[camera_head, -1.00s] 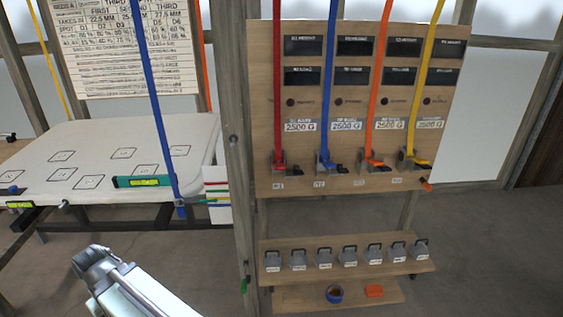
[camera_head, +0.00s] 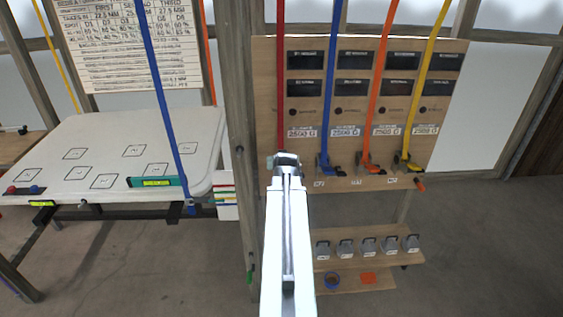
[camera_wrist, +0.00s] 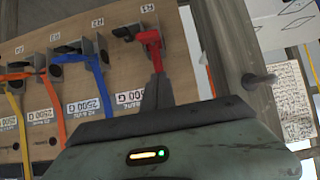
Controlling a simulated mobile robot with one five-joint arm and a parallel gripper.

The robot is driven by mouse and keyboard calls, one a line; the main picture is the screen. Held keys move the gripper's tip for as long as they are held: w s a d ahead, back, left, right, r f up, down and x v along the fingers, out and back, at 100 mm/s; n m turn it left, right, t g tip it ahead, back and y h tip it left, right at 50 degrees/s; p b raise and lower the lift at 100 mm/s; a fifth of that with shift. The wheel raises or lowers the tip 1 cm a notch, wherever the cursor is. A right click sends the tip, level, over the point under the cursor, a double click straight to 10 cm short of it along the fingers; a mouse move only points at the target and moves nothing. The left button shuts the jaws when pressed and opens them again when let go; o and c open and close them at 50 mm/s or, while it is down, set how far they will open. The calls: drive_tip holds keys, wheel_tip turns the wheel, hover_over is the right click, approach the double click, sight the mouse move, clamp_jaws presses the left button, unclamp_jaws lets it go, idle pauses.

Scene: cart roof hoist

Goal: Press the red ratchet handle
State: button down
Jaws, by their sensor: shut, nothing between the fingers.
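The red ratchet handle (camera_wrist: 150,40) shows at the top middle of the wrist view, on a dark bracket beside the R1 label on the wooden board. In the head view my gripper (camera_head: 285,160) is in front of the lower end of the red strap (camera_head: 280,90) and hides the red ratchet.
Blue (camera_head: 324,162), orange (camera_head: 368,163) and yellow (camera_head: 405,162) ratchets sit to the right on the board (camera_head: 445,100). Several grey weights (camera_head: 368,246) stand on a shelf below. A wooden post (camera_head: 238,150) and a white panel (camera_head: 110,135) are at left.

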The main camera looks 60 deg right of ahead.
drive_tip(key=shift+s+d+r, duration=0.2)
drive_tip(key=shift+s+d, duration=0.15)
drive_tip(key=shift+f, duration=0.1)
drive_tip(key=b+x, duration=0.6)
drive_tip(key=x, duration=0.4)
drive_tip(key=shift+d+f, duration=0.15)
drive_tip(key=f+b, duration=0.2)
drive_tip(key=a+f+b, duration=0.1)
drive_tip(key=shift+s, duration=0.3)
drive_tip(key=shift+s+a+f+b, duration=0.15)
drive_tip(key=shift+f+b, duration=0.1)
drive_tip(key=shift+b, duration=0.05)
drive_tip(key=shift+r, duration=0.1)
